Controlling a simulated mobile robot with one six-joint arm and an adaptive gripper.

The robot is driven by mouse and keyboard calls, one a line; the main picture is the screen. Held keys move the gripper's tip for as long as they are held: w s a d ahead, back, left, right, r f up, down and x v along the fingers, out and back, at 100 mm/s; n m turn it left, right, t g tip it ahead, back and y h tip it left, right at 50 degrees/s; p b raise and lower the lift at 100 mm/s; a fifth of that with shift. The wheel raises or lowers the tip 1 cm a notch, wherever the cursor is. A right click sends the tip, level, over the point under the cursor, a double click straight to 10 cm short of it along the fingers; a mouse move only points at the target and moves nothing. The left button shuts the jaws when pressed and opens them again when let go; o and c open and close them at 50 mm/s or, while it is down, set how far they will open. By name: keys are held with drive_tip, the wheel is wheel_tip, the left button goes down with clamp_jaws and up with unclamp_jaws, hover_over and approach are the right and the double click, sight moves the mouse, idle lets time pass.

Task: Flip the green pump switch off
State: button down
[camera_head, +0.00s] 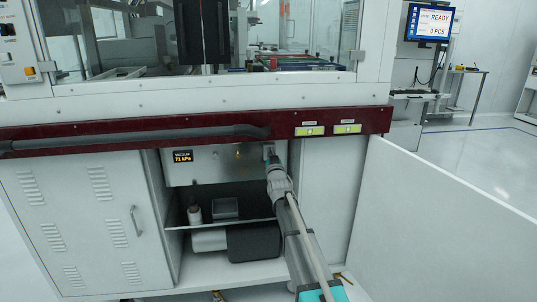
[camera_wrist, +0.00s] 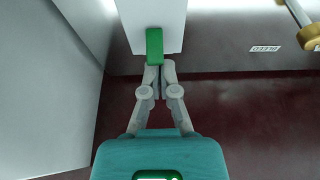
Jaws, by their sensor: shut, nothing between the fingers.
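The green pump switch (camera_wrist: 154,44) shows in the wrist view as a green lever against a pale grey block. My gripper (camera_wrist: 158,70) is shut, with its fingertips at the switch's near end; they look touching or nearly so. In the head view my gripper (camera_head: 271,157) reaches up to the right end of the grey panel (camera_head: 207,170) inside the open cabinet. The switch cannot be made out there behind my gripper. A display (camera_head: 182,156) on the panel reads vacuum 71 kPa.
A brass valve (camera_wrist: 309,36) with a small white label (camera_wrist: 265,49) sits to the right in the wrist view. The open cabinet door (camera_head: 448,220) stands right of my arm. A dark red beam with a handrail (camera_head: 140,136) runs above. A shelf with pump parts lies below.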

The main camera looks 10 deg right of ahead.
drive_tip(key=shift+f+b, duration=0.1)
drive_tip(key=shift+b, duration=0.35)
drive_tip(key=shift+s+d+t+b, duration=0.1)
drive_tip(key=shift+t+b, duration=0.2)
drive_tip(key=shift+t, duration=0.1)
idle(0.3)
